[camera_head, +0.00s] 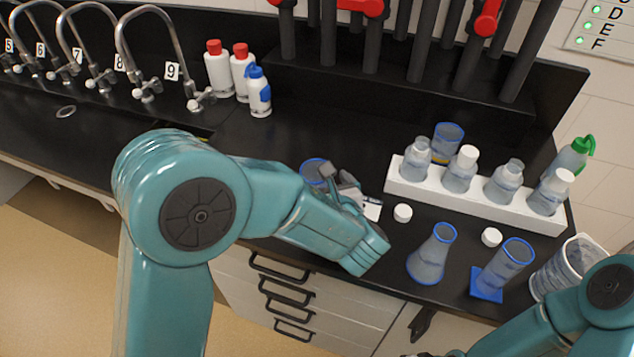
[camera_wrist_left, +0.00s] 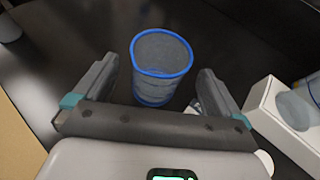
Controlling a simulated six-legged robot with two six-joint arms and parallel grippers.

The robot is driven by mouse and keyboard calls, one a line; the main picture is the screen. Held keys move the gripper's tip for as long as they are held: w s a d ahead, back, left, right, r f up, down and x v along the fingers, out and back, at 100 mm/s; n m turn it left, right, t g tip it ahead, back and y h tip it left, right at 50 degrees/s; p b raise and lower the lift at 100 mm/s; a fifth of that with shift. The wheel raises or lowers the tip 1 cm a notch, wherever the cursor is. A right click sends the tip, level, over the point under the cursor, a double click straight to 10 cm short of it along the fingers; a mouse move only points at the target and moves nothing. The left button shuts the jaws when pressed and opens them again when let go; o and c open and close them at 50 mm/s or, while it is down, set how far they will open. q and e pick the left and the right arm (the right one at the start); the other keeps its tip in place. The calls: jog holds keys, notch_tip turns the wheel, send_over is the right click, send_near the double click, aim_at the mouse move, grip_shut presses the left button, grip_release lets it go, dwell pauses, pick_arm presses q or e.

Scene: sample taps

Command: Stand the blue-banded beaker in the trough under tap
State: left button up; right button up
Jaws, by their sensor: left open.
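A clear beaker with a blue rim (camera_wrist_left: 161,55) stands upright on the black bench between the spread fingers of my left gripper (camera_wrist_left: 158,72). Blue also shows low on its wall. In the head view the beaker (camera_head: 313,171) is mostly hidden behind my left gripper (camera_head: 342,182). My left gripper is open and empty. Curved taps stand over the dark trough (camera_head: 100,150) at the left, with number tags from 5 to 9; tag 9 (camera_head: 172,71) is nearest the beaker. Only a small dark part of my right gripper (camera_head: 430,354) shows at the bottom edge.
A white rack (camera_head: 400,187) with several bottles stands right of the beaker; another blue-rimmed beaker (camera_head: 449,131) is behind it. A flask (camera_head: 430,262), a blue-footed cylinder (camera_head: 508,262) and loose white caps stand in front.

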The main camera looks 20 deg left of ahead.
aim_at(313, 170)
pick_arm(q)
jog(key=x, duration=0.4)
jog(key=shift+a+r, duration=0.1)
jog(key=c, duration=1)
jog(key=shift+c, duration=0.6)
